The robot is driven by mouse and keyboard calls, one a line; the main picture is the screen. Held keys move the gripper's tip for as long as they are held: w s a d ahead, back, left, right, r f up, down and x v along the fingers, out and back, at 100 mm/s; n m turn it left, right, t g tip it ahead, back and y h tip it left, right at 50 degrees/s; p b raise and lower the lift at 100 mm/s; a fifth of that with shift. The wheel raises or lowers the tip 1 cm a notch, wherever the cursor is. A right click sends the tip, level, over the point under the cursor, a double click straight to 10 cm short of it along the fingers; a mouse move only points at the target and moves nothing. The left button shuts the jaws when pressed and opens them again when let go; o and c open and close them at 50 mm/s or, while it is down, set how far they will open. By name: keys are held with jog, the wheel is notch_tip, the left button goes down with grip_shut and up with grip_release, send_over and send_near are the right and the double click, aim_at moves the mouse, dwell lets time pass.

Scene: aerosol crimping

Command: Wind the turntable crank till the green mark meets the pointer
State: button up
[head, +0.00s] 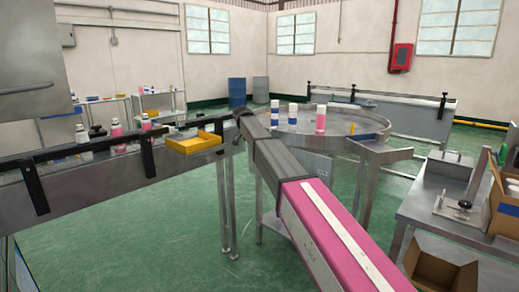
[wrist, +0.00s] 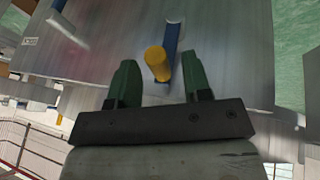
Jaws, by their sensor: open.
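In the wrist view, my gripper (wrist: 158,76) is open, with a green finger on each side of the crank's yellow handle (wrist: 156,62). Gaps show between the handle and both fingers; how deep it sits between them I cannot tell. The crank's blue arm (wrist: 172,42) lies behind the handle against a grey metal panel. In the head view, the round steel turntable (head: 340,134) carries blue-and-white bottles (head: 293,114) and a pink one (head: 320,122). A small yellow piece (head: 352,128) stands at its rim; I cannot tell whether it is the pointer. No green mark is discernible.
A conveyor (head: 100,170) with bottles and a yellow tray (head: 194,142) runs at the left. A metal bench (head: 455,215) with a clamp fixture stands at the right, by an open cardboard box (head: 440,268).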

jog(key=v, duration=0.9)
dwell(0.6)
